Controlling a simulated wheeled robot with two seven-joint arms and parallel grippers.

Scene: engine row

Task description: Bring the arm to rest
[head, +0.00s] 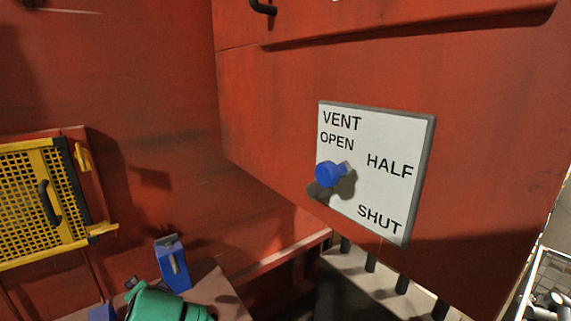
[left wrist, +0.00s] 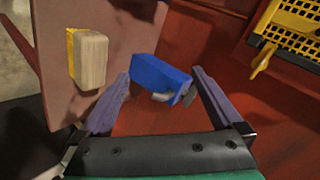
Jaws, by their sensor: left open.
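My left gripper (left wrist: 161,76) shows in the left wrist view, its two purple fingers spread apart. A blue block-like part (left wrist: 160,76) with a grey metal piece lies beyond and between the fingers; I cannot tell whether they touch it. No object is visibly clamped. In the head view, the green part of my left arm (head: 165,306) is at the bottom left, below a blue part with a grey lever (head: 172,263). My right gripper is not in view.
A white vent plate (head: 385,195) marked OPEN, HALF and SHUT carries a blue knob (head: 329,174) on the red casing (head: 270,110). A yellow mesh door (head: 25,200) with a black handle is at left. A pale block (left wrist: 88,60) is left of my fingers.

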